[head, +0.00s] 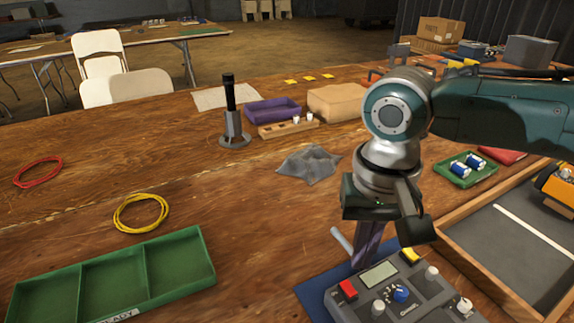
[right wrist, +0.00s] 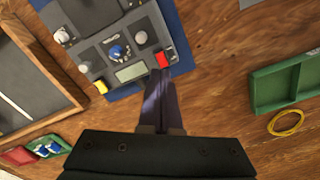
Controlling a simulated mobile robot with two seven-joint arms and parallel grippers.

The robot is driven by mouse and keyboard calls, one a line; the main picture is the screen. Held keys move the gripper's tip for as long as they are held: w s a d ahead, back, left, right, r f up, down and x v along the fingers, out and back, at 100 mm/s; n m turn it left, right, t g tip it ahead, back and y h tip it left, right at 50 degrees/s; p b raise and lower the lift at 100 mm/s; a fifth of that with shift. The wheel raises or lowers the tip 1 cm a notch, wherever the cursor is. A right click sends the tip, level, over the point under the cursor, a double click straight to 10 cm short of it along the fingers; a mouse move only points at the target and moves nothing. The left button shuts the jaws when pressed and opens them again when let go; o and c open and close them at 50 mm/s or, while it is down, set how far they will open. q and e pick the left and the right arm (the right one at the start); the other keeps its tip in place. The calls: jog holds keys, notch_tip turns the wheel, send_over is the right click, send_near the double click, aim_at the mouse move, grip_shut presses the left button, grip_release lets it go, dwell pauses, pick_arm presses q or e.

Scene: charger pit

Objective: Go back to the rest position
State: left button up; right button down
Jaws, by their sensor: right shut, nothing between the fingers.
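My right gripper (head: 364,262) comes down from the right in the head view, with its fingers together and nothing between them. It points down over the grey control box (head: 420,305), which has a red button (head: 347,289), a yellow button (head: 410,255), a blue knob, grey knobs and a small display. In the right wrist view the closed fingertips (right wrist: 159,78) show near the red button (right wrist: 162,60) and the display (right wrist: 131,72). I cannot tell whether they touch the box. My left gripper is not in view.
A blue mat (head: 315,297) lies under the box. A wooden-framed tray (head: 478,273) is at right, near a green tray (head: 468,178) with blue-and-white batteries. A grey cloth (head: 308,164), yellow cable ring (head: 140,213) and green three-part tray (head: 180,280) lie leftward. Bare table separates them.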

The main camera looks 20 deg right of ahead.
dwell(0.3)
jog(key=s+a+r+n+t+y+p, duration=0.25)
jog(key=s+a+r+n+p, duration=0.4)
jog(key=s+a, duration=0.45)
jog(key=s+d+r+t+h+p, duration=0.1)
jog(key=s+d+r+h+p, duration=0.2)
jog(key=s+d+r, duration=0.4)
notch_tip(320, 180, up, 38)
jog(key=w+p, duration=0.2)
jog(key=p, duration=3.4)
jog(key=shift+d+y+p, duration=0.35)
jog(key=shift+d, duration=0.05)
jog(key=shift+n, duration=0.25)
